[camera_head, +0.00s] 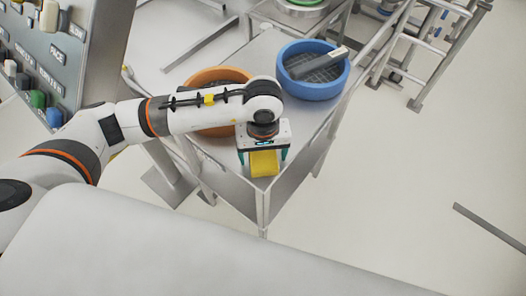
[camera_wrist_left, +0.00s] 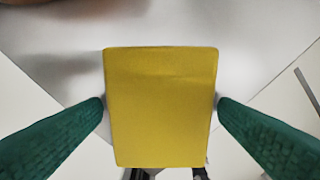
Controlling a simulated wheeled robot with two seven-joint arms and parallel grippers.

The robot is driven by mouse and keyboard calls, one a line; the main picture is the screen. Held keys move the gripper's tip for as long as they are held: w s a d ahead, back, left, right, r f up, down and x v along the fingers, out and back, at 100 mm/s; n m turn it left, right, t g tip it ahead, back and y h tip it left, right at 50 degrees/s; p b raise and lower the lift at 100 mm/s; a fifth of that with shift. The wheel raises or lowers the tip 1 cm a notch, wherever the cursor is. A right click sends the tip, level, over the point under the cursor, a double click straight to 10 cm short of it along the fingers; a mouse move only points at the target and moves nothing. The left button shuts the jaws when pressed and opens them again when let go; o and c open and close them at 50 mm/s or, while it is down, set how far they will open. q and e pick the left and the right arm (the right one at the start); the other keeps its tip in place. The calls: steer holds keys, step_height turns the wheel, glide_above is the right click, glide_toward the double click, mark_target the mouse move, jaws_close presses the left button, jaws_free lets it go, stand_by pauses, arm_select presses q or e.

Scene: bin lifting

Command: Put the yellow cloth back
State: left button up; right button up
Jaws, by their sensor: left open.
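The yellow cloth (camera_head: 264,164) is a folded block shape at the near corner of a metal table, below my left gripper. In the left wrist view the cloth (camera_wrist_left: 160,108) fills the middle of the picture. My left gripper (camera_head: 264,158) is open, with its green fingers one on each side of the cloth. In the left wrist view the left gripper's fingertips (camera_wrist_left: 160,101) are close to the cloth's two side edges. Whether they touch it I cannot tell. My right gripper is not in view.
The metal table (camera_head: 258,52) carries an orange bin (camera_head: 215,77), partly hidden by my left arm, and a blue bin (camera_head: 322,88) with a dark grey object (camera_head: 322,62) in it. The floor at right is mostly clear.

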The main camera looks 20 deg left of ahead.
mark_target(263, 156)
arm_select(q)
steer(key=shift+r, duration=0.25)
step_height(263, 156, up, 12)
steer(key=shift+b, duration=0.4)
steer(key=shift+f, duration=0.15)
